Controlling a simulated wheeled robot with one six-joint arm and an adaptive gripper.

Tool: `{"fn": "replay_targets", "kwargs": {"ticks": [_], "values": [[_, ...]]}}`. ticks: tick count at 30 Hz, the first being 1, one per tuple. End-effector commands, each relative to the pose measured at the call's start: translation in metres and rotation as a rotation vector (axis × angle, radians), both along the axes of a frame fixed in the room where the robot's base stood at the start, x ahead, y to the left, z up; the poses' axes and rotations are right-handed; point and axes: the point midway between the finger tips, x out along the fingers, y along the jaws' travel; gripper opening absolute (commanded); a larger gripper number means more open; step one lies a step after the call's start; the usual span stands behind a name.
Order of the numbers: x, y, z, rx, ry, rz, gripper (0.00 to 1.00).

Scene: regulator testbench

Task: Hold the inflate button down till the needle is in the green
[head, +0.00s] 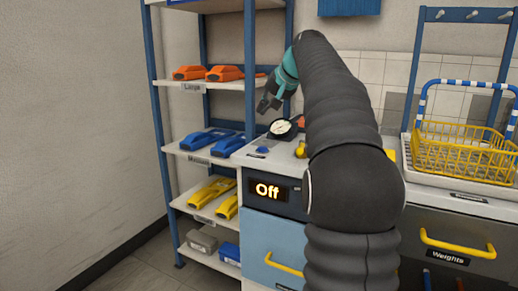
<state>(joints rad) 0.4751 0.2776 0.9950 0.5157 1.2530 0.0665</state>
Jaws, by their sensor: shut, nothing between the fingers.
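A round gauge (281,127) with a white face and dark rim sits on the bench top. Its needle and any green band are too small to read. A small blue button-like part (262,150) is on the bench in front of the gauge. A yellow part (300,150) is to its right, partly hidden by my arm. I cannot tell from labels which is the inflate button. My gripper (267,104), teal with dark fingers, is shut and empty. It appears above and behind the blue part, near the gauge in the picture, touching neither as far as I can see.
Shelves (190,150) with orange, blue and yellow tools stand at the left. A yellow wire basket (460,150) is at the right. My arm hides the middle of the bench.

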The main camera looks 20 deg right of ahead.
Motion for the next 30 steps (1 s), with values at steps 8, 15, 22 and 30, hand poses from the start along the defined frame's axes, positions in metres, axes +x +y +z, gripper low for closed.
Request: {"fn": "replay_targets", "kwargs": {"ticks": [8,15,22,30], "values": [[0.001,-0.002,0.001,0.002,-0.002,0.000,0.00],[0.001,-0.001,-0.004,0.002,-0.002,0.000,0.00],[0.001,-0.001,-0.023,0.001,-0.001,-0.001,0.00],[0.001,-0.001,-0.054,0.000,-0.001,0.000,0.00]]}}
